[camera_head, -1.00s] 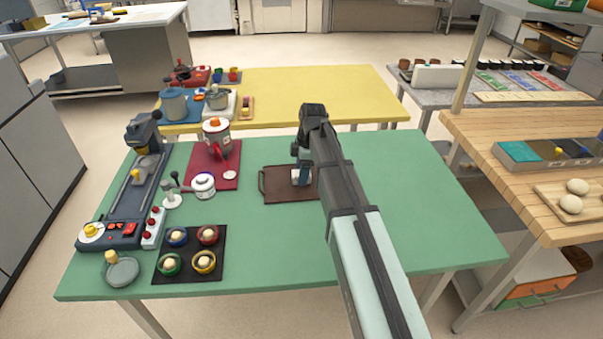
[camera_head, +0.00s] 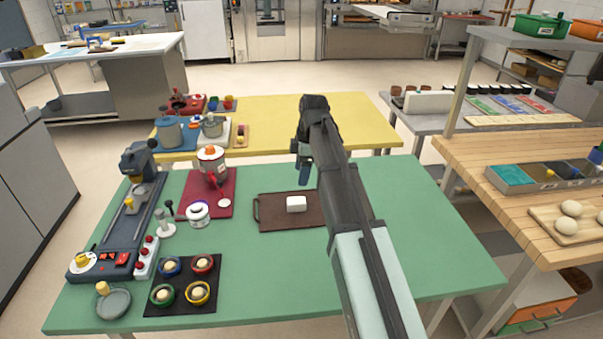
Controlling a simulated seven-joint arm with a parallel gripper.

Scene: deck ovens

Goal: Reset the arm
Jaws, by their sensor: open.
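My gripper (camera_head: 304,175) is at the end of my arm, which reaches in from the bottom right over the green table (camera_head: 400,230). The gripper is open, and nothing shows between its fingers. It hangs above the far edge of a brown tray (camera_head: 268,210). My forearm hides the tray's right end and part of the table.
A dark machine (camera_head: 125,225), a black mat with several coloured rings (camera_head: 183,285) and a red mat with a pot (camera_head: 212,165) fill the table's left side. The table's right side is clear. A yellow table (camera_head: 320,115) stands behind, a wooden bench (camera_head: 500,185) at right.

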